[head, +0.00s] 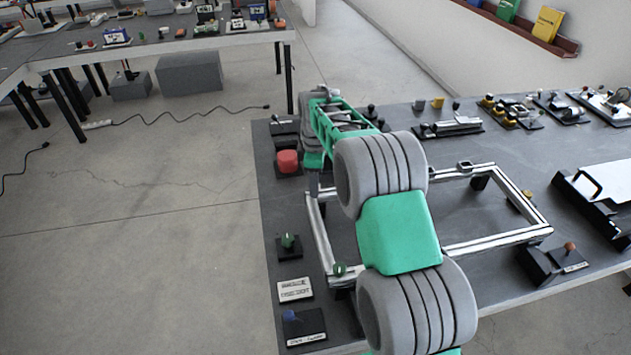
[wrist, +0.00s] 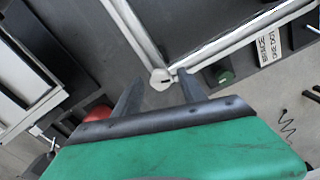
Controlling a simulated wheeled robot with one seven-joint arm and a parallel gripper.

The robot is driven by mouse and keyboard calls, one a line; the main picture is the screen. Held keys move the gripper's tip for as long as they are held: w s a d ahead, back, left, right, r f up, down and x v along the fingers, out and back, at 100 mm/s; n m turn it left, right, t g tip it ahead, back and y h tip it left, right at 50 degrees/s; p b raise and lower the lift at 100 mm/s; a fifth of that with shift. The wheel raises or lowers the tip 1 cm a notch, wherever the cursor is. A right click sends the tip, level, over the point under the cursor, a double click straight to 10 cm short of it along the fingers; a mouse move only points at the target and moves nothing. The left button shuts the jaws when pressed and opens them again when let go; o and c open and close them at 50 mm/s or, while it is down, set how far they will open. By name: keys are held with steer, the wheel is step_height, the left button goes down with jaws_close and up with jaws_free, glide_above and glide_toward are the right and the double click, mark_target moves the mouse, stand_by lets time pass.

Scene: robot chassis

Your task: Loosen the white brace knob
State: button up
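The white brace knob (wrist: 161,80) shows in the wrist view at the corner where two pale frame rails meet, with a dark slot or mark on its face. My gripper (wrist: 160,73) is open, its two dark fingers apart with the knob between their tips in the picture. I cannot tell whether either finger touches it. The metal frame (head: 486,241) lies on the dark bench in the head view, partly covered by my grey and green arm. The knob and my fingertips cannot be made out in the head view.
A red button (head: 287,160) and a green knob (head: 289,241) on a dark base stand along the bench's left edge. Another green knob (head: 340,268) is at the frame's near left corner. A black box with a brown knob (head: 570,247) sits right. Several fixtures line the far side.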

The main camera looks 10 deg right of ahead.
step_height(320, 180, up, 8)
steer(key=shift+f+b, duration=0.1)
steer(key=shift+b, duration=0.45)
